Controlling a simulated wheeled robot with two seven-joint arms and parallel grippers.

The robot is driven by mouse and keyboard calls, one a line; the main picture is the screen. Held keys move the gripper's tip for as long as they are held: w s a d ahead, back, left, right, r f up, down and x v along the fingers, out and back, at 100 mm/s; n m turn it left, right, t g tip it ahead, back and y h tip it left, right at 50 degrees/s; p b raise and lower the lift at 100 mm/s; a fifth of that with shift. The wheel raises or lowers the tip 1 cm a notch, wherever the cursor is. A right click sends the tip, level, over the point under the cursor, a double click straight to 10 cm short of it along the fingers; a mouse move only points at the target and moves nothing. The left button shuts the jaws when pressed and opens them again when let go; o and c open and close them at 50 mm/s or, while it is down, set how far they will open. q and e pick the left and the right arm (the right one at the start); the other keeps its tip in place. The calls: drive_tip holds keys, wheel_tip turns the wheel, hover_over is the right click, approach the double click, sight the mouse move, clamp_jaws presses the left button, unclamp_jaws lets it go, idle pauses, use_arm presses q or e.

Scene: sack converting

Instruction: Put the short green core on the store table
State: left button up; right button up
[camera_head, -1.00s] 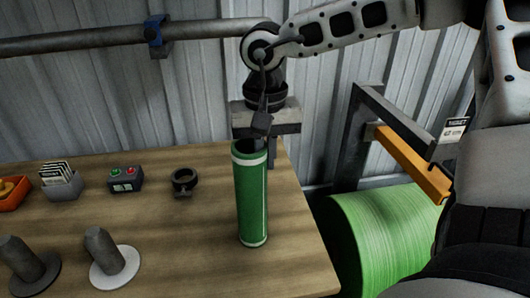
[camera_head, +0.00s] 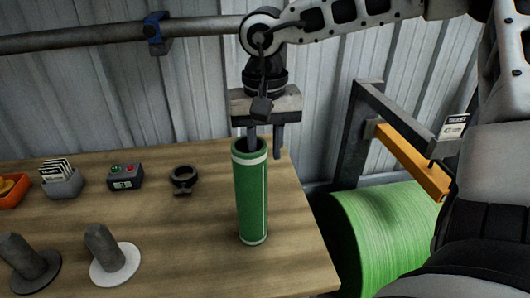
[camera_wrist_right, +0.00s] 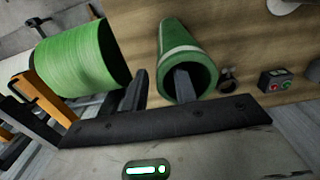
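The green core (camera_head: 252,195), a hollow green tube with white bands near its ends, stands upright on the wooden table (camera_head: 190,240) near its right edge. My right gripper (camera_head: 265,146) is above the core and open, pointing down. In the right wrist view, one finger of the gripper (camera_wrist_right: 158,85) overlaps the open mouth of the core (camera_wrist_right: 188,60), and the other finger is outside it, apart from the wall. The fingers are not closed on the core. My left gripper is not in view.
A large green roll (camera_head: 385,235) lies right of the table, below an orange bar (camera_head: 412,160). On the table are a black ring clamp (camera_head: 184,179), a button box (camera_head: 125,177), a card holder (camera_head: 62,182), an orange tray (camera_head: 12,190) and two grey pegs on discs (camera_head: 105,250).

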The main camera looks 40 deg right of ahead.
wheel_tip(320, 180, up, 10)
drive_tip(key=shift+r, duration=0.2)
idle(0.6)
